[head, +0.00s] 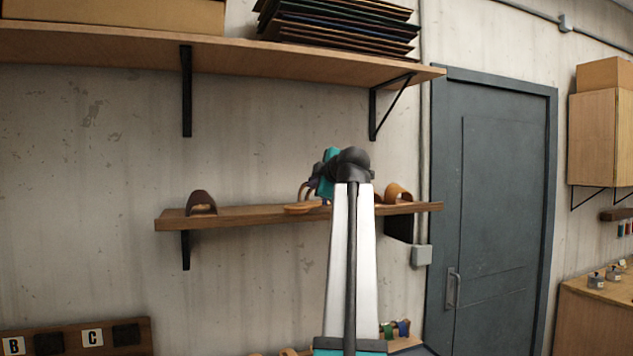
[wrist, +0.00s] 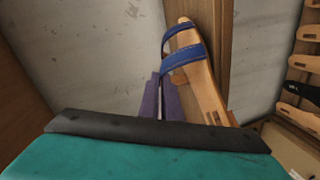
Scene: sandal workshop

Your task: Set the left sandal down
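The sandal with a tan sole and blue straps (wrist: 208,88) shows in the wrist view, just right of my gripper's purple fingers (wrist: 162,80). The fingers are close together, with their tips at the edge of the strap, and appear shut on it. In the head view my gripper (head: 318,186) is at the middle of the small wall shelf (head: 250,215). A tan sole (head: 302,208) shows at the shelf's front edge there, partly hidden by my gripper and arm. I cannot tell whether the sole touches the shelf.
A dark brown sandal (head: 201,204) stands on the shelf's left part, and a tan one (head: 397,193) on its right. A larger shelf (head: 130,48) hangs above. A grey door (head: 500,200) is at the right. Shelf room between the brown sandal and my gripper is free.

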